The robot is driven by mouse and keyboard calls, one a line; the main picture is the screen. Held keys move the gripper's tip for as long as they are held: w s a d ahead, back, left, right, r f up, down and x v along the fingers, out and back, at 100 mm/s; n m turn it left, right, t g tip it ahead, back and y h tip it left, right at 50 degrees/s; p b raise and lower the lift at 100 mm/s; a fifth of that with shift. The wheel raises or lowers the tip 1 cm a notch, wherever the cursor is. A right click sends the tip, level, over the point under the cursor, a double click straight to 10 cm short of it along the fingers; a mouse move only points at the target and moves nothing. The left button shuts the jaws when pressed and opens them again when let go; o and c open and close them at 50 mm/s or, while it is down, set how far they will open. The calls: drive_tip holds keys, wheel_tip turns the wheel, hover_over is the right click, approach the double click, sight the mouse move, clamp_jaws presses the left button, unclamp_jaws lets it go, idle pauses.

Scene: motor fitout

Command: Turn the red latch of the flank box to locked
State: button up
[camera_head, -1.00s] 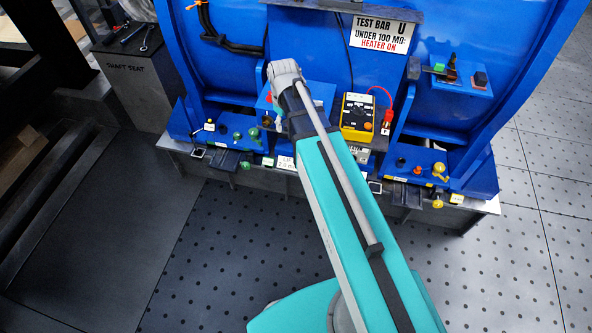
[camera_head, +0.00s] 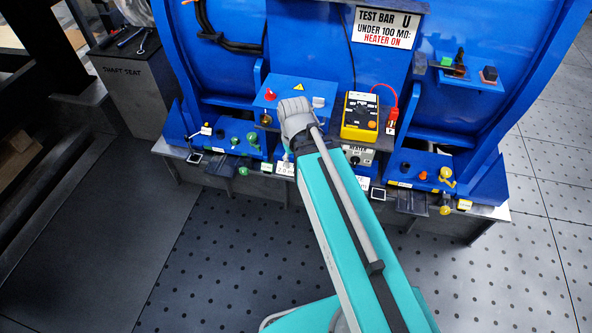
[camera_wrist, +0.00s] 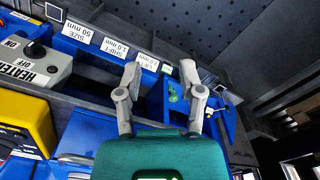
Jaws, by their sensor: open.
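A blue box (camera_head: 285,102) with a yellow warning triangle shows in the head view, just behind the end of my arm. A red knob-like part (camera_head: 270,94) stands on its left side; I cannot tell for sure that it is the latch, nor its setting. No red latch shows there. In the head view my arm hides the gripper.
A yellow meter (camera_head: 360,115) with a red lead stands right of my arm. A heater switch box (camera_wrist: 32,62) shows in the wrist view. Small knobs line the blue ledges on both sides. A grey shaft seat block (camera_head: 130,80) stands at the left.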

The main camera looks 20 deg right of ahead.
drive_tip(key=shift+s+f+m+b, duration=0.35)
drive_tip(key=shift+s+f, duration=0.2)
drive_tip(key=shift+s, duration=0.1)
wheel_tip(320, 180, up, 22)
drive_tip(key=r+n+p, duration=0.1)
drive_tip(key=n+p, duration=0.1)
drive_tip(key=p, duration=2.1)
hover_over(270, 91)
drive_tip(key=shift+w+f+b, duration=0.1)
drive_tip(key=shift+f+b, duration=0.2)
drive_tip(key=shift+f, duration=0.15)
wheel_tip(270, 91, down, 14)
drive_tip(key=b, duration=1.3)
drive_tip(key=shift+r+b, duration=0.25)
drive_tip(key=shift+b, duration=0.15)
clamp_jaws()
